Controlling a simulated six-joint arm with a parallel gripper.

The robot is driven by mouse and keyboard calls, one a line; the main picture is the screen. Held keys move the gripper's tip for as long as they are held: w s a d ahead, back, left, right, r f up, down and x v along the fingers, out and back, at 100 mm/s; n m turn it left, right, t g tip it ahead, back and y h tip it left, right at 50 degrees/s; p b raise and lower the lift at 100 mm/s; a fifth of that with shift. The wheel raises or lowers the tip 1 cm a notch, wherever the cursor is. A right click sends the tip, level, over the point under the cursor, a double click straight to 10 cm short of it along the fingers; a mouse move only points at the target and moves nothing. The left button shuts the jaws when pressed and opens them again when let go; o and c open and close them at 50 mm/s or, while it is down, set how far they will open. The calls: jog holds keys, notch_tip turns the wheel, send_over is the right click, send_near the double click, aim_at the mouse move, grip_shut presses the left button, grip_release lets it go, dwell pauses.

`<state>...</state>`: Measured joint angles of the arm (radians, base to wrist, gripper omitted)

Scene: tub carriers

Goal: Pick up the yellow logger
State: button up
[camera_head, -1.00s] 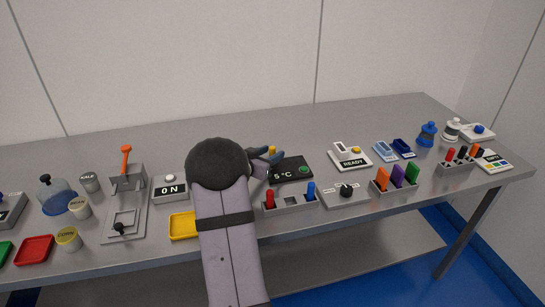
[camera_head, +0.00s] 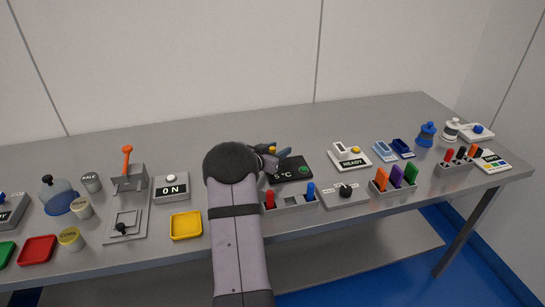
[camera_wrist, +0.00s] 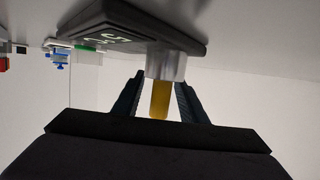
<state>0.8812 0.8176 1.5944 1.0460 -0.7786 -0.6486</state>
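The yellow logger (camera_wrist: 160,100) shows in the wrist view as an upright yellow rod in a grey round socket (camera_wrist: 167,64) on the black 5°C unit (camera_wrist: 130,24). My gripper (camera_wrist: 160,103) is open, with one dark finger on each side of the logger and a visible gap to each. In the head view, my gripper (camera_head: 277,156) is at the left back corner of the black 5°C unit (camera_head: 291,171). Only the logger's top (camera_head: 271,149) shows there; my wrist and fingers hide the rest.
A grey rack (camera_head: 293,207) with red and blue pieces stands in front of the unit. A READY device (camera_head: 350,156) is to its right, an ON box (camera_head: 171,188) and yellow tray (camera_head: 186,226) to its left. The table behind is clear.

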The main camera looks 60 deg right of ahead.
grip_shut()
jog(key=shift+r, duration=0.1)
